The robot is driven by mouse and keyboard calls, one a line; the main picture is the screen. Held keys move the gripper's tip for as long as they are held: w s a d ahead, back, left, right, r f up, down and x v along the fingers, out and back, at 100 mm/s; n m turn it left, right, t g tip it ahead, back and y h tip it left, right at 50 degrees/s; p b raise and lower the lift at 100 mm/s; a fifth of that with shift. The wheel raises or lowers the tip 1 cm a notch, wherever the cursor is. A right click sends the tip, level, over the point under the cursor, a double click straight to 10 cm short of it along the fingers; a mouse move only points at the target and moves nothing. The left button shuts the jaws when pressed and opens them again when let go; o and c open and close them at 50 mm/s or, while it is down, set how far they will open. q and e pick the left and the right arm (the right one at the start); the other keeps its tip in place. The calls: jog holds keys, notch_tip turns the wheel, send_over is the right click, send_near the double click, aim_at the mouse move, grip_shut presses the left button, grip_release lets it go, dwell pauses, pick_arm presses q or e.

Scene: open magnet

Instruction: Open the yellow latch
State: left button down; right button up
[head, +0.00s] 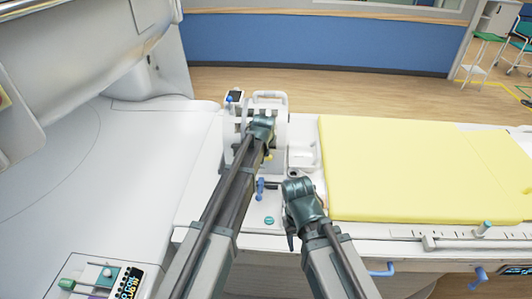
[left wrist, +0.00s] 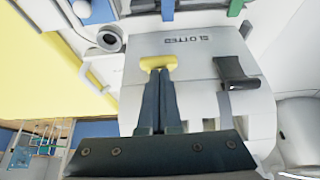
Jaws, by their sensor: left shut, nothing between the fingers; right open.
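The yellow latch (left wrist: 158,62) is a short T-shaped handle on the front of a white housing (left wrist: 195,48) marked "SLOTTED" in the left wrist view. My left gripper (left wrist: 158,78) is shut and empty, with its fingertips at the latch's lower edge. They overlap it in the picture; I cannot tell whether they touch. In the head view a bit of yellow (head: 268,156) shows beside my left arm, and the left gripper (head: 262,130) covers much of the housing. My right gripper (head: 302,200) is open and empty, lower and to the right; its fingertips are hard to make out.
A black lever (left wrist: 234,76) sits right of the latch on the housing. A blue handle (head: 260,189) stands in front of the device. A yellow mat (head: 420,165) covers the bench at right. The large white machine (head: 60,160) fills the left.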

pick_arm(q)
jog(key=shift+s+f+t+b, duration=0.6)
jog(key=shift+b, duration=0.35)
jog(key=s+f+t+b, duration=0.3)
jog(key=f+t+b, duration=0.3)
jog(key=b, duration=1)
jog(key=shift+f, duration=0.85)
jog(key=shift+r, duration=0.1)
jog(key=shift+s+r+p, duration=0.1)
jog(key=shift+r+p, duration=0.6)
